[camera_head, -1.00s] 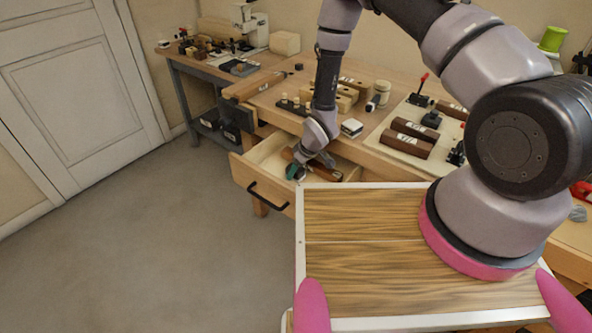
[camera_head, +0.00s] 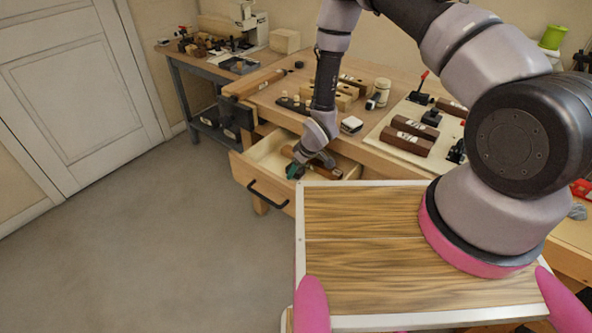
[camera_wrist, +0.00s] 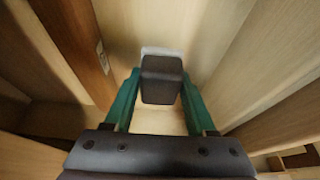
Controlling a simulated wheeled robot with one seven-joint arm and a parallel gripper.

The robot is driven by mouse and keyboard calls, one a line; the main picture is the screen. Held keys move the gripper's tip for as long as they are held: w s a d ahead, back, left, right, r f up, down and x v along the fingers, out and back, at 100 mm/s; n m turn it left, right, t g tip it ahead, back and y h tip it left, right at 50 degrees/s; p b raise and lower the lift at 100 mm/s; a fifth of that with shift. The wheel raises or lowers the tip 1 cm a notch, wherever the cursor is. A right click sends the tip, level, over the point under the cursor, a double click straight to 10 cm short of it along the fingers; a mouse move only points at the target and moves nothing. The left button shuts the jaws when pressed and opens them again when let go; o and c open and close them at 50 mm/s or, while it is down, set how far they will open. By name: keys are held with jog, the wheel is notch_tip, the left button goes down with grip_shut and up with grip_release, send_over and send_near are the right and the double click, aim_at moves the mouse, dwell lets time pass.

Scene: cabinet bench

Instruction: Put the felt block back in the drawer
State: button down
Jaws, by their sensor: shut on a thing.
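The felt block (camera_wrist: 162,80) is a dark grey block with a pale edge at its far end. In the wrist view it sits between the two green fingers of my gripper (camera_wrist: 160,92), which is shut on it. The open drawer (camera_head: 240,172) has light wood walls and a black handle. In the head view my gripper (camera_head: 296,171) is down at the drawer, inside its walls, behind the drawer front. The felt block cannot be made out there. The wrist view shows the pale drawer floor below the block; whether they touch, I cannot tell.
A brown labelled bar (camera_head: 328,172) lies in the drawer beside my gripper; it also shows in the wrist view (camera_wrist: 78,45). The bench above holds brown blocks (camera_head: 405,142), a white-topped block (camera_head: 351,125) and a jar (camera_head: 382,92). The floor left of the drawer is clear.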

jog(key=shift+f, duration=1.05)
dwell(0.9)
jog(key=shift+c, duration=0.7)
grip_release()
jog(key=shift+o, duration=0.7)
jog(key=shift+r, duration=0.15)
jog(key=shift+v, duration=3.4)
jog(key=shift+a, duration=0.1)
